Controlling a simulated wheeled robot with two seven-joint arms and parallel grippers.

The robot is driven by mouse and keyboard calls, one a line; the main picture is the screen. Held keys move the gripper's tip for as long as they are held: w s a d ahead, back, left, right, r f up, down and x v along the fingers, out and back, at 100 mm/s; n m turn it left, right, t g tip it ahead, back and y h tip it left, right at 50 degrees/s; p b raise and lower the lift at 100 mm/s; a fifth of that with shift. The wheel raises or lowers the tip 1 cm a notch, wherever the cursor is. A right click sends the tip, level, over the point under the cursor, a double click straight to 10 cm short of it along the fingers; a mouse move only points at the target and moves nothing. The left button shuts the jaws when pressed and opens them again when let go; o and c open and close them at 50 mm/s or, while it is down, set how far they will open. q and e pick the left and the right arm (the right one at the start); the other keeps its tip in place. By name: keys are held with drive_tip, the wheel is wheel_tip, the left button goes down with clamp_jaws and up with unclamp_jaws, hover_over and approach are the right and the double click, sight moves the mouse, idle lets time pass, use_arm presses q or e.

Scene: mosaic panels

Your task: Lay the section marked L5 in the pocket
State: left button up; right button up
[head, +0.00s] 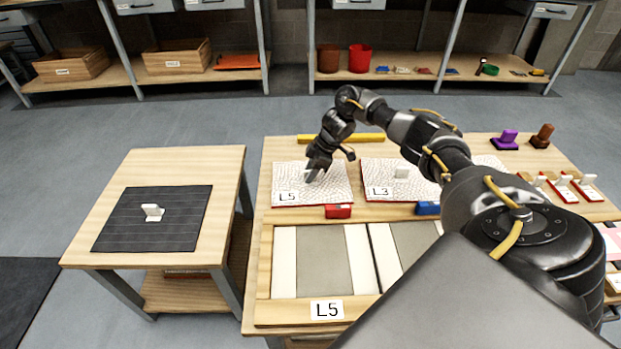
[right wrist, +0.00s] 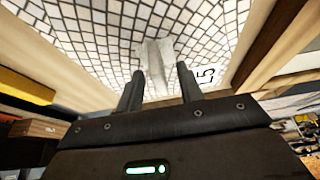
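The section marked L5 (head: 335,190) is a white mosaic panel with a red edge, lying on the bench at the back left. Its mosaic face fills the top of the right wrist view (right wrist: 90,30). My right gripper (head: 314,178) is low over its left half. In the right wrist view the open fingers (right wrist: 160,88) stand either side of its pale upright handle (right wrist: 156,62), with small gaps showing. The pocket labelled L5 (head: 323,262) is a framed recess at the front, with pale strips and a grey middle. My left gripper is out of view.
The L3 panel (head: 380,188) lies right of L5. Red (head: 338,211) and blue (head: 427,208) blocks sit in front of the panels. A yellow bar (head: 365,138) lies behind. A side table (head: 90,235) holds a dark mat (head: 125,225) with a white handled piece.

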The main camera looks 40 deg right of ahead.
sight(314, 188)
clamp_jaws()
drive_tip(key=shift+r, duration=0.15)
idle(0.4)
